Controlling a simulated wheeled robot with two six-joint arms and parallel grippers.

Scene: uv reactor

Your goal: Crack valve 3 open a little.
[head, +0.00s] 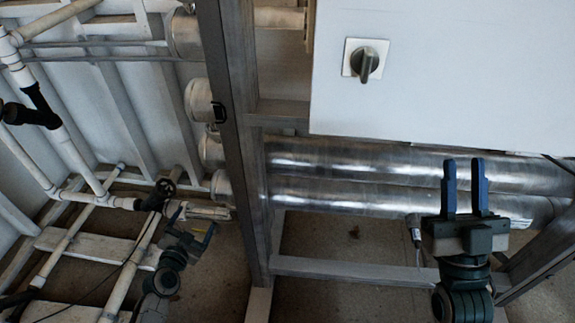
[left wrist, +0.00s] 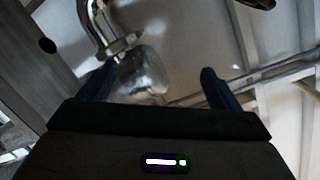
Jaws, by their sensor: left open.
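My right gripper (head: 464,188) is open and empty in front of the metal tubes.
Another black valve-like fitting (head: 38,113) is on the far-left pipe. A grey upright post (head: 240,150) separates the pipework from the large metal tubes (head: 350,190). A white cabinet (head: 450,80) with a rotary switch (head: 365,62) fills the upper right.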

